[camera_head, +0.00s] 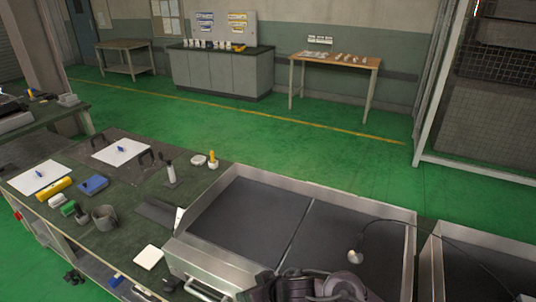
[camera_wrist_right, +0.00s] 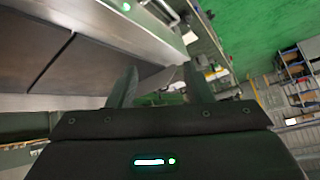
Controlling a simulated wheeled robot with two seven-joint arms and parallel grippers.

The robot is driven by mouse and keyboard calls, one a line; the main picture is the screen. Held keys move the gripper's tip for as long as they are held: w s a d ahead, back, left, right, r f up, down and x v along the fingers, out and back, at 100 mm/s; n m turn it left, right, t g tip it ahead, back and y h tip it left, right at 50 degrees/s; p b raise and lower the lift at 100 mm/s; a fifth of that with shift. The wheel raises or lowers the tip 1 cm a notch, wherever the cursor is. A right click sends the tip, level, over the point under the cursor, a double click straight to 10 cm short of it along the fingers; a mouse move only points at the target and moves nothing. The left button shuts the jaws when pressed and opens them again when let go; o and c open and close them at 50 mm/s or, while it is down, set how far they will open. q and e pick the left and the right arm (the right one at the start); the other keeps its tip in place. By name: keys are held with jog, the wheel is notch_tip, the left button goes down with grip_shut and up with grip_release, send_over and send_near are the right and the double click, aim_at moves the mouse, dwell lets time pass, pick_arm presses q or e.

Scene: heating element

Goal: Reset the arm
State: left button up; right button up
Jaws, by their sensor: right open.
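My right gripper (camera_wrist_right: 160,68) shows in the right wrist view with its two dark fingers apart and nothing between them. In that view the metal side of the heating unit (camera_wrist_right: 90,103) runs along the left, close beside the fingers. In the head view a dark grey arm part of mine (camera_head: 300,288) shows at the bottom edge, in front of the heating unit (camera_head: 415,224); the right gripper's fingers are not seen there. My left gripper is in neither view.
The workbench (camera_head: 135,235) left of the unit holds white sheets, a yellow cylinder (camera_head: 53,189), a blue item (camera_head: 92,185) and a grey cup (camera_head: 105,217). A cable with a pale end (camera_head: 355,256) lies over the unit's dark plate. Green floor (camera_head: 230,130) is clear behind.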

jog(key=s+d+r+m+g+h, duration=0.1)
jog(key=s+d+m+h, duration=0.15)
jog(key=s+d, duration=0.7)
jog(key=s+d+r+m+g+h, duration=0.1)
jog(key=s+d+m+h, duration=0.15)
jog(key=s+d, duration=0.7)
jog(key=w+d+f+n+g+b, duration=0.1)
jog(key=d+f+g+b, duration=0.2)
jog(key=f, duration=3)
jog(key=s+d+f+h+b, duration=0.1)
jog(key=s+d+f, duration=0.3)
jog(key=s+f, duration=1.5)
notch_tip(320, 180, down, 2)
jog(key=shift+s+d+f+b, duration=0.1)
jog(key=shift+s+d+b, duration=0.1)
jog(key=shift+b, duration=0.55)
jog(key=shift+w, duration=0.1)
